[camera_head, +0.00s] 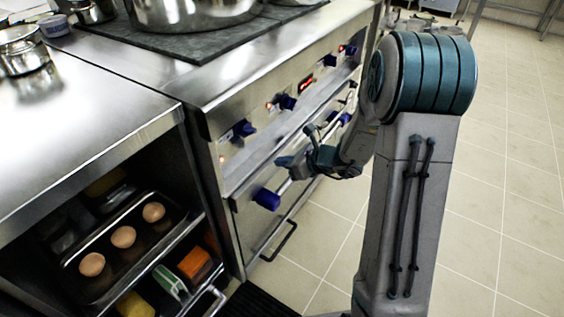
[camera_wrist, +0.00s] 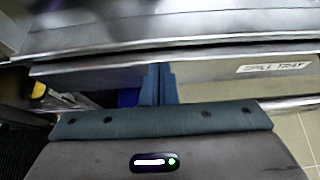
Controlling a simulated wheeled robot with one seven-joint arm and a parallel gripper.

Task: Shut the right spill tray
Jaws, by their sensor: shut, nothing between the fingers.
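The spill tray front (camera_wrist: 215,72) is a long steel panel across the wrist view, with a white label (camera_wrist: 274,67) that seems to read "spill tray". A dark line runs along its top edge; how far it stands out I cannot tell. In the head view a pale steel band (camera_head: 300,113) runs below the cooker's knobs, at the trays' level. My gripper (camera_head: 283,162) points left at the cooker front, just below this band. In the wrist view my gripper (camera_wrist: 158,68) is shut and empty, its tips at the tray front; contact is unclear.
An oven handle with blue ends (camera_head: 266,198) runs below. Blue knobs (camera_head: 243,129) stick out above. An open shelf holds a tray (camera_head: 102,291) with brown eggs (camera_head: 123,237). Pots (camera_head: 190,12) stand on the cooktop. Tiled floor (camera_head: 510,190) is clear at right.

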